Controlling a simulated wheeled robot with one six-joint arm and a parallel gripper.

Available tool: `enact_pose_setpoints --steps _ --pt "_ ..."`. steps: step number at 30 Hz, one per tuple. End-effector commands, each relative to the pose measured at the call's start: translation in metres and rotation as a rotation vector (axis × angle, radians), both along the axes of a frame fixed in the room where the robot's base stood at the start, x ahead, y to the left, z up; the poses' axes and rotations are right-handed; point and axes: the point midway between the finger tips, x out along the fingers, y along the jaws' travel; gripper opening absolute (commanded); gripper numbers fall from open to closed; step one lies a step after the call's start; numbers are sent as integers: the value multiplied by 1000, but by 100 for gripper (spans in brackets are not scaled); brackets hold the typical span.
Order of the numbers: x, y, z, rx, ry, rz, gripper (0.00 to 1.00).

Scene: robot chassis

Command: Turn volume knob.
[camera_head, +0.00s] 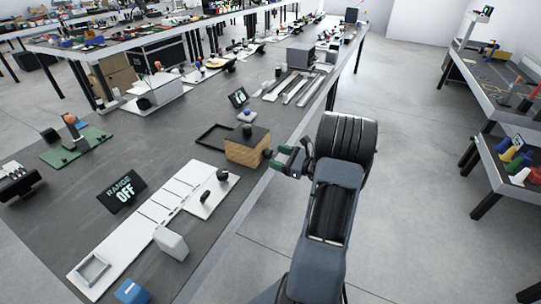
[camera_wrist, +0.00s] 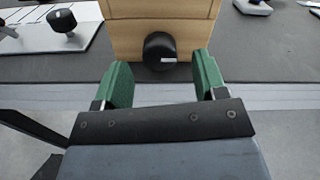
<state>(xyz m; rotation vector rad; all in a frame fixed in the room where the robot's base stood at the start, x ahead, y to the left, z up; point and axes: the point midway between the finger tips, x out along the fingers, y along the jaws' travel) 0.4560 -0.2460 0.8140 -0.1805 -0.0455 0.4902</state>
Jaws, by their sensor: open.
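The likely volume knob (camera_wrist: 159,50) is a black round knob with a small white mark on the front of a wooden box. The wooden box (camera_head: 246,150) has a dark top and stands at the table's right edge in the head view; its knob (camera_head: 268,154) faces my arm. My gripper (camera_wrist: 161,78) has green fingers, open, one on each side of the knob and a little short of it in the wrist view. Nothing is between the fingers. In the head view the gripper (camera_head: 284,158) is just right of the box.
Left of the box, a white panel (camera_head: 190,205) carries black knobs. A display reading "RANGE OFF" (camera_head: 122,191) stands behind it. A small display (camera_head: 238,97) and a blue knob on a white base (camera_head: 247,115) are beyond the box.

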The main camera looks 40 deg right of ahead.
Motion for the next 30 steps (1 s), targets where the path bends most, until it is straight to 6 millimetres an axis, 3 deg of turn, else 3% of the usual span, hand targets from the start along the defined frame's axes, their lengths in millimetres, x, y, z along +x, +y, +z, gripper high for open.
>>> enact_pose_setpoints --steps 9,21,30 --pt "27 15 0 0 0 2 65" --pt "31 17 0 0 0 1 64" --pt "30 17 0 0 0 1 35"
